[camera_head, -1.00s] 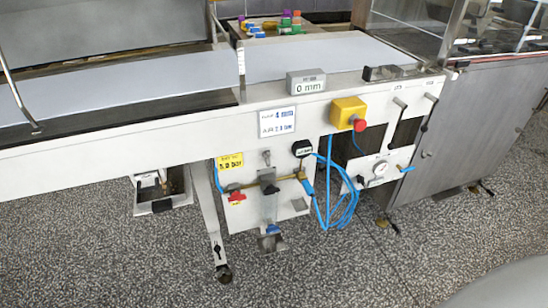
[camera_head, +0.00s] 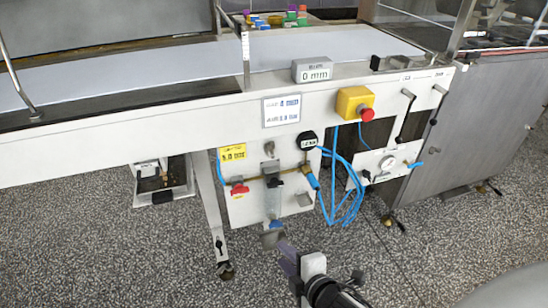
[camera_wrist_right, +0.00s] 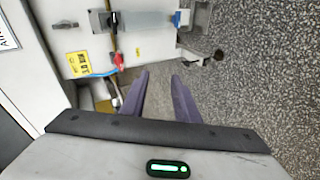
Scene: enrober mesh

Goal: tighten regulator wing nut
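The regulator (camera_head: 272,200) is mounted on a white panel under the conveyor, with a clear bowl and a blue fitting (camera_head: 277,226) at its bottom. Its bowl lies sideways in the right wrist view (camera_wrist_right: 145,22). My left gripper is out of view.
A red valve handle (camera_head: 239,189) and yellow label (camera_head: 232,154) are left of the regulator. A yellow box with a red button (camera_head: 355,103) sits above. The speckled floor (camera_head: 120,260) is open.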

